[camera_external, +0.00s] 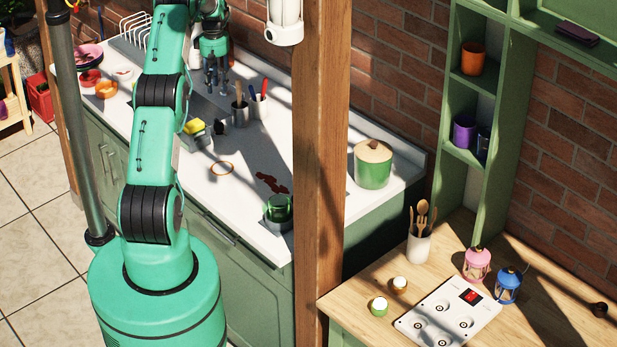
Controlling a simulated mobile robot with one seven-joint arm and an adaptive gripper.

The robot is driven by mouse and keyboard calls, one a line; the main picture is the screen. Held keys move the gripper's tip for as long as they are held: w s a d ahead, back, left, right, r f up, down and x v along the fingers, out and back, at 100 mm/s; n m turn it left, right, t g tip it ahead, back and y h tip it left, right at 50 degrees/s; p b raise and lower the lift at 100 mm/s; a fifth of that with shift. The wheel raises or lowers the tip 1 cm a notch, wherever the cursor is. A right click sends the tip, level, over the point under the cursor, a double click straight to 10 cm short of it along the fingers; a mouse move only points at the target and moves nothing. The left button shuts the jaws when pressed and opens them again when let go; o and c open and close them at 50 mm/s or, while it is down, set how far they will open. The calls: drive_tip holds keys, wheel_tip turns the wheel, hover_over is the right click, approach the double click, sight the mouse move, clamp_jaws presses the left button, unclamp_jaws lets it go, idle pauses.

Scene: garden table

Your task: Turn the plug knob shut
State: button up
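My gripper (216,84) hangs from my green arm with its dark fingers pointing down over the back part of the white counter (228,205). The fingers are small and dark here, and I cannot tell how far apart they are. I cannot make out a plug knob for certain. My arm hides part of the counter around the gripper, and whether the gripper touches anything there is not clear.
A dark utensil cup (240,115) and a white cup (259,107) stand right of my gripper. A yellow sponge (194,126) lies in front. A green glass (278,209) stands near the front edge. A wooden post (320,150) rises on the right.

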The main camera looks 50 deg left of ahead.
sight(219, 126)
idle(0.4)
wheel_tip(219, 126, down, 14)
drive_tip(key=shift+r+p, duration=0.1)
drive_tip(key=shift+p, duration=0.4)
idle(0.4)
drive_tip(key=shift+c, duration=0.2)
clamp_jaws()
